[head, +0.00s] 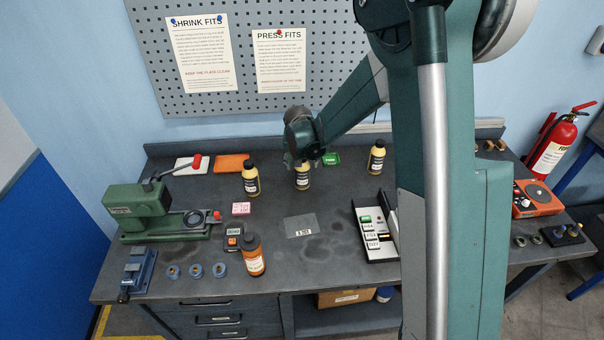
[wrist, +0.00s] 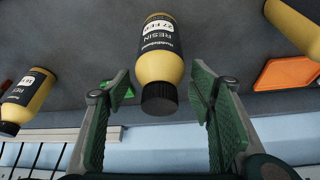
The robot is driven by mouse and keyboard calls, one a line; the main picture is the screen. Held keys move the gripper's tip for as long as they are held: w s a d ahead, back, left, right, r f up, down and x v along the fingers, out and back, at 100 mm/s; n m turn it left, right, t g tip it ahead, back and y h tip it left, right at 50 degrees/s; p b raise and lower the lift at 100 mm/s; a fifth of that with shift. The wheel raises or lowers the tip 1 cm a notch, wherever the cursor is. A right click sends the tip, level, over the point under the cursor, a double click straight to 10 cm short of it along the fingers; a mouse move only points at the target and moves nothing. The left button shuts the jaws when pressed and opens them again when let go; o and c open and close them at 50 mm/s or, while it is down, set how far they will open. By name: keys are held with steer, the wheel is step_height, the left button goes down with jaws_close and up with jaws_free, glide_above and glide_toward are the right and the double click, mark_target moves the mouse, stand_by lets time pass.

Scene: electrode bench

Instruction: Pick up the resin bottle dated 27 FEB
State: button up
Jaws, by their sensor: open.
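The resin bottle dated 27 FEB (wrist: 158,45) is yellow with a black label and black cap; it looks upside down in the wrist view. In the head view it is the middle resin bottle (head: 303,182), upright on the bench, its top partly hidden by my gripper (head: 302,160). In the wrist view my gripper (wrist: 160,85) is open, with its green fingers on either side of the bottle's cap end. Gaps show on both sides and nothing is held.
Similar bottles stand at left (head: 251,180) and right (head: 376,157); the wrist view shows another bottle (wrist: 30,98), its date starting "16". An orange bottle (head: 252,255), a green press (head: 140,210) and a parts tray (head: 366,248) stand nearer. A green item (head: 331,159) lies close by.

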steer(key=shift+x, duration=0.95)
steer(key=c, duration=1.4)
steer(key=shift+r, duration=0.15)
steer(key=shift+r, duration=4.85)
